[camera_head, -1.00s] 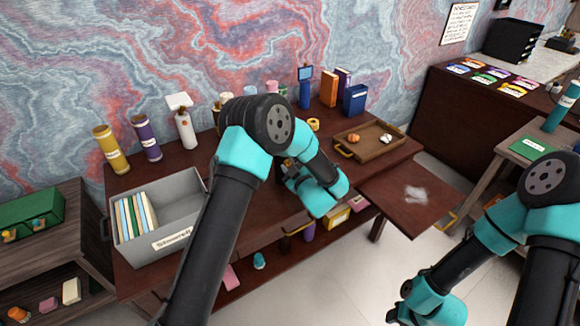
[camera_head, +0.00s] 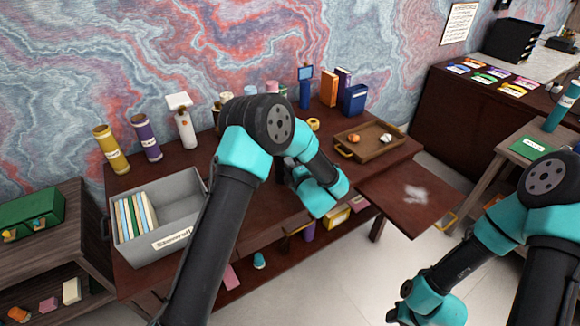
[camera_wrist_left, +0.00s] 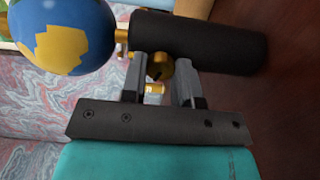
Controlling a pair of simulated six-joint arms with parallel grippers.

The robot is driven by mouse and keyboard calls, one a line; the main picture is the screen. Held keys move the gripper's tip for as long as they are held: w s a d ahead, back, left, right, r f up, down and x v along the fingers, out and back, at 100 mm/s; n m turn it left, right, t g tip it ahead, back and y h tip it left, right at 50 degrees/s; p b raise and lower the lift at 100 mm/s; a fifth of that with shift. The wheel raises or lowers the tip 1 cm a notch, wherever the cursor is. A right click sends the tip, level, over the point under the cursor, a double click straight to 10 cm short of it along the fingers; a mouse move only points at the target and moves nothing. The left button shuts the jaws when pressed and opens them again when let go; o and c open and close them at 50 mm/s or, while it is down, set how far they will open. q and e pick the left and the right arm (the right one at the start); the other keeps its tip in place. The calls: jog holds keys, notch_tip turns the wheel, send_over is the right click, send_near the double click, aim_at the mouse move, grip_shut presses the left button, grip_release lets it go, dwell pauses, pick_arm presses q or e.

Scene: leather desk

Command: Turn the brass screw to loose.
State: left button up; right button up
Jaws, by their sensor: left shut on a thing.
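The brass screw (camera_wrist_left: 158,66) shows in the left wrist view, between the two fingers of my left gripper (camera_wrist_left: 160,78). The gripper is shut on it. The screw sits at the side of a dark cylinder (camera_wrist_left: 215,42), and a blue and yellow globe (camera_wrist_left: 62,35) is joined to the cylinder's end by a short brass neck. In the head view my left gripper (camera_head: 284,172) is over the desk, partly hidden by my left arm, and the screw cannot be made out there. My right arm is at lower right; its fingers do not show.
A grey bin (camera_head: 130,243) with files stands left on the desk (camera_head: 262,212). A wooden tray (camera_head: 352,155) with small items lies right. Bottles, books and a blue-screened device (camera_head: 305,88) line the back. A pulled-out leaf (camera_head: 395,205) extends at right.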

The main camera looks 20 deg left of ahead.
pick_arm(q)
jog(key=shift+n, duration=1.6)
jog(key=o, duration=0.9)
jog(key=v, duration=1.7)
jog(key=shift+d, duration=0.25)
